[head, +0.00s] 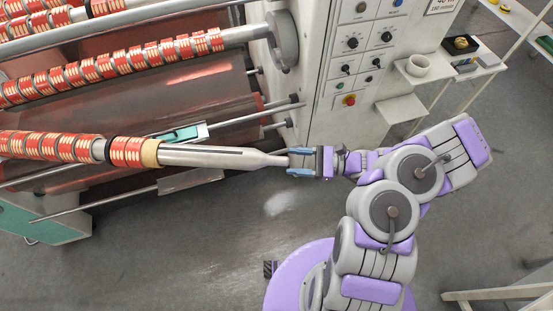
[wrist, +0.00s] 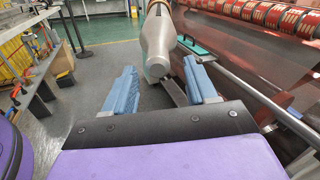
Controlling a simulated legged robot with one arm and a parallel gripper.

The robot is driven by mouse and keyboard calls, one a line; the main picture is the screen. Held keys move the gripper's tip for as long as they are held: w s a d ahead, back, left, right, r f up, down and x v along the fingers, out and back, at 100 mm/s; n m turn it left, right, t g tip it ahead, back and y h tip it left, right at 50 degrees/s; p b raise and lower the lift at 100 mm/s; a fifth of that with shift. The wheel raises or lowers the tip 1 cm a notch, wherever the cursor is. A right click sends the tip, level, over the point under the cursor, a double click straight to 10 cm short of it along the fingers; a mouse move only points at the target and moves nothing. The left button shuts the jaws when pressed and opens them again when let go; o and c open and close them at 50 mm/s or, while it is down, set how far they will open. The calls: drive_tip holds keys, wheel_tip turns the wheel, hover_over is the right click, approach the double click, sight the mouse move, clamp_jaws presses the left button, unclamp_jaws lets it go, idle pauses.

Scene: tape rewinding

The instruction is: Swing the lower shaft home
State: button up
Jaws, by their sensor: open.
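The lower shaft (head: 205,156) is a grey metal bar that carries red and cream rolls (head: 50,146) toward the left of the head view. Its narrow right end reaches my gripper (head: 302,162). In the wrist view the shaft's tapered end (wrist: 158,45) comes down between the two blue fingers of my gripper (wrist: 160,88). The fingers are apart, with a gap to the left finger; the right finger lies close beside the shaft tip. I cannot tell whether it touches. The shaft stands out from the machine at this end.
The upper shaft (head: 240,36) with more rolls ends at a round grey flange (head: 283,42) on the machine's control cabinet (head: 345,60). Thin rods (head: 270,112) project below it. Floor (head: 220,240) in front is mostly clear.

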sight(274, 161)
drive_tip(key=a, duration=0.7)
drive_tip(key=shift+w+a, duration=0.25)
drive_tip(key=shift+a, duration=0.05)
drive_tip(key=shift+d, duration=0.55)
drive_tip(key=shift+a, duration=0.15)
clamp_jaws()
